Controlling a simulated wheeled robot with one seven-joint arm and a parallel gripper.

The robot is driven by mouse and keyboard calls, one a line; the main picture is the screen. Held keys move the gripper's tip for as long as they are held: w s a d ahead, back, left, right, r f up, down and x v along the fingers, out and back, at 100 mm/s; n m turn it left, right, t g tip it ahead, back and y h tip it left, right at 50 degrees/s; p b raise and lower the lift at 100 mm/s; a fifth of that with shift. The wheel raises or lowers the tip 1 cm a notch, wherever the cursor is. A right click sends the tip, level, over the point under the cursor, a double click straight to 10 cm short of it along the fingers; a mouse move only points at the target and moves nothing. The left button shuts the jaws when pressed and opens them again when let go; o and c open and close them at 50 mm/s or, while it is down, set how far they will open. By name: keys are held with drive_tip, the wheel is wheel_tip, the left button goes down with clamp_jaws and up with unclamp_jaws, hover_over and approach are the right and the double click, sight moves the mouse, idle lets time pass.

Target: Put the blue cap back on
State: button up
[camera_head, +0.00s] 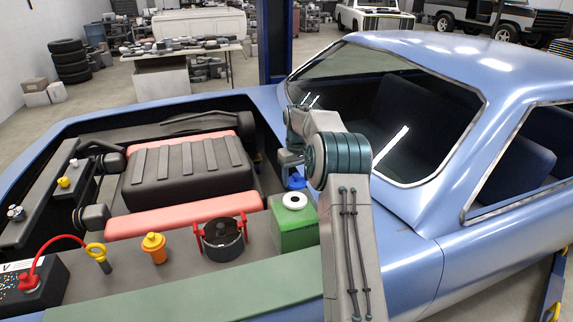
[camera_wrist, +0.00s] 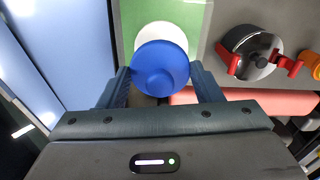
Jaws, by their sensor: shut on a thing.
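The blue cap (camera_wrist: 160,68) is between the fingers of my gripper (camera_wrist: 160,88), which is shut on it. In the wrist view the cap partly overlaps the white round neck (camera_wrist: 150,32) of the green container. In the head view the blue cap (camera_head: 296,183) shows just beyond the green container (camera_head: 293,232), whose white ring-shaped neck (camera_head: 295,201) is uncovered on top. The cap appears held above and behind the neck, apart from it. My gripper (camera_head: 291,168) is partly hidden behind my arm in the head view.
The container stands in the open engine bay of a blue car (camera_head: 445,205). Left of it are a black pot-like part with red handles (camera_head: 222,238), an orange cap (camera_head: 154,247) and a yellow dipstick ring (camera_head: 96,251). A dark ribbed engine cover (camera_head: 187,172) lies behind; the windshield is right.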

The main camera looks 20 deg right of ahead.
sight(295, 200)
drive_tip(key=shift+w+d+f, duration=0.1)
drive_tip(key=shift+w, duration=0.25)
drive_tip(key=shift+s+a+f+b, duration=0.15)
drive_tip(key=shift+a+f+b, duration=0.1)
drive_tip(key=shift+f+b, duration=2.05)
drive_tip(key=shift+f, duration=0.7)
drive_tip(key=shift+d+f+p, duration=0.1)
drive_tip(key=shift+f+p, duration=0.05)
drive_tip(key=shift+p, duration=0.2)
drive_tip(key=o, duration=1.4)
